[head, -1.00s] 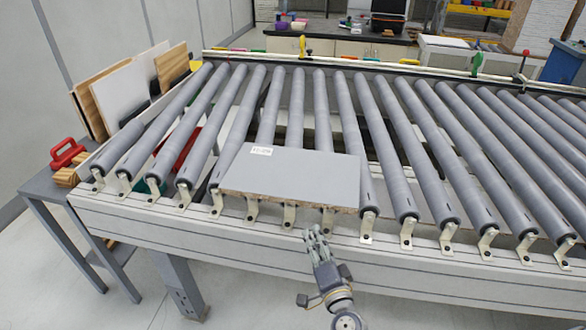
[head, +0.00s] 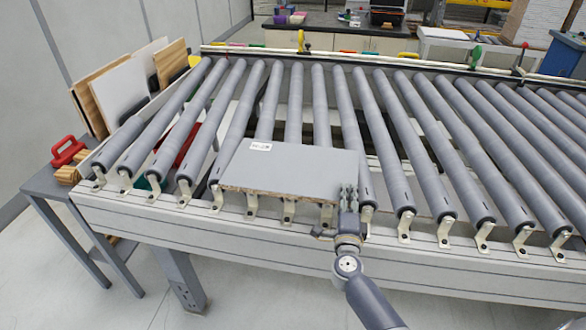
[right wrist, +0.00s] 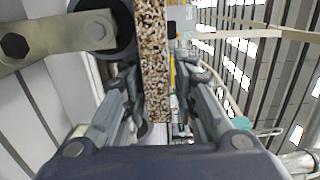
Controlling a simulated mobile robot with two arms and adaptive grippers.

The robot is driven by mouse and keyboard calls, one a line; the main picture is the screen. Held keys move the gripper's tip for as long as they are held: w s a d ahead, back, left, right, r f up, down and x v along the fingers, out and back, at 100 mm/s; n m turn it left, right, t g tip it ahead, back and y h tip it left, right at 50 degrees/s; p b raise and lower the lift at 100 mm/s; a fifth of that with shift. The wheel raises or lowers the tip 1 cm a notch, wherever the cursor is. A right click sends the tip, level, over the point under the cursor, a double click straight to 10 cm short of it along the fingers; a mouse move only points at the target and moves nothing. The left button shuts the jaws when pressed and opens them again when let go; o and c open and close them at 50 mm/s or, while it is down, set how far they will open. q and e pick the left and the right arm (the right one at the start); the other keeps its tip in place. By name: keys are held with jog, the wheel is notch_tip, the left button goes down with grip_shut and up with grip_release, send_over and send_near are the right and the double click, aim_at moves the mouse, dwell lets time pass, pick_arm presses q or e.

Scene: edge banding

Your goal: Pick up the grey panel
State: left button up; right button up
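The grey panel (head: 290,172) lies flat on the rollers near the conveyor's front rail, with a white label at its far left corner. Its chipboard front edge faces me. My right gripper (head: 348,192) is at the panel's front right corner. In the right wrist view, the speckled panel edge (right wrist: 154,60) runs between the two fingers of the right gripper (right wrist: 160,85). The fingers are apart, one on each side of the edge, and do not look closed on it. My left gripper is in neither view now.
The roller conveyor (head: 440,150) spans the scene, with roller brackets along its front rail (head: 250,228). Boards (head: 118,95) lean at the left. A red clamp-like tool (head: 67,151) sits on a side table (head: 62,190). Rollers right of the panel are clear.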

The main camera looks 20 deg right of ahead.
jog(key=x, duration=0.3)
jog(key=shift+w+f, duration=0.15)
jog(key=shift+w, duration=0.05)
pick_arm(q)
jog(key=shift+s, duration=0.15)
pick_arm(e)
jog(key=shift+s, duration=0.1)
jog(key=shift+c, duration=0.3)
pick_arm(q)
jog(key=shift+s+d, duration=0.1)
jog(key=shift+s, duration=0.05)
pick_arm(e)
grip_shut()
jog(key=shift+r, duration=0.3)
